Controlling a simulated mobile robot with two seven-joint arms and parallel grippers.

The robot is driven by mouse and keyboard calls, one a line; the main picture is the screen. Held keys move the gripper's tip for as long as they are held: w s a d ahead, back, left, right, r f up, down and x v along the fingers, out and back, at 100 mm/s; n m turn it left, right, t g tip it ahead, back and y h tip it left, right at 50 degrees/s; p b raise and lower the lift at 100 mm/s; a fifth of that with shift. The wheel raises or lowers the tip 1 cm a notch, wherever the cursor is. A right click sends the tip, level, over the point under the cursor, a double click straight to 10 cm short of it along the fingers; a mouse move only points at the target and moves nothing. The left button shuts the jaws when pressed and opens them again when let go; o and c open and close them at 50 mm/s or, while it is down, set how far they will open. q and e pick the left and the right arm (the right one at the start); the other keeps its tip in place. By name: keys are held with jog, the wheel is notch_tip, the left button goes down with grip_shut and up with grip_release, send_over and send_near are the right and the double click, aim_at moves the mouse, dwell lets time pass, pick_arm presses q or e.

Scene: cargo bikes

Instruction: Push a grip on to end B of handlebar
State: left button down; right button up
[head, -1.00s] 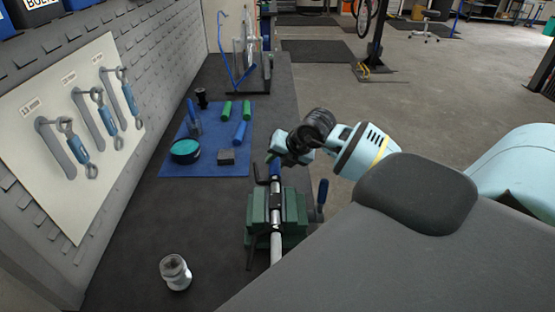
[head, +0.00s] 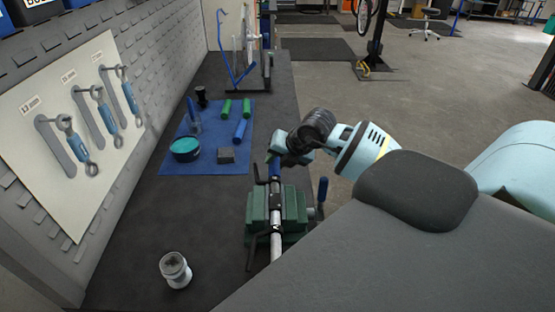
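A silver handlebar (head: 277,240) is clamped in a green vise (head: 257,208) on the dark bench. A blue grip (head: 275,170) is at the bar's far end, in line with it; how far it covers the bar is hard to tell. My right gripper (head: 277,157) is at this far end and looks shut on the blue grip, though its fingers are small and partly hidden. Another blue grip (head: 240,131) and two green grips (head: 227,109) (head: 247,107) lie on the blue mat (head: 195,168). No end letters are readable. My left gripper is out of view.
The mat also holds a teal-lidded tin (head: 185,149), a dark block (head: 226,156) and a bottle (head: 194,124). A glass jar (head: 175,270) stands near the bench front. A wheel stand (head: 247,75) is at the back. The bench left of the vise is clear.

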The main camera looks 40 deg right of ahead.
jog(key=o, duration=0.5)
jog(key=shift+s+a, duration=0.1)
jog(key=v, duration=0.2)
jog(key=shift+s+r, duration=0.15)
jog(key=shift+r, duration=0.15)
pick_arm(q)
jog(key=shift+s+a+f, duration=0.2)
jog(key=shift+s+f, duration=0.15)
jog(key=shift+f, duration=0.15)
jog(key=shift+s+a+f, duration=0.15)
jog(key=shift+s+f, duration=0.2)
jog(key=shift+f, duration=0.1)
pick_arm(e)
jog(key=v, duration=0.5)
jog(key=shift+r, duration=0.1)
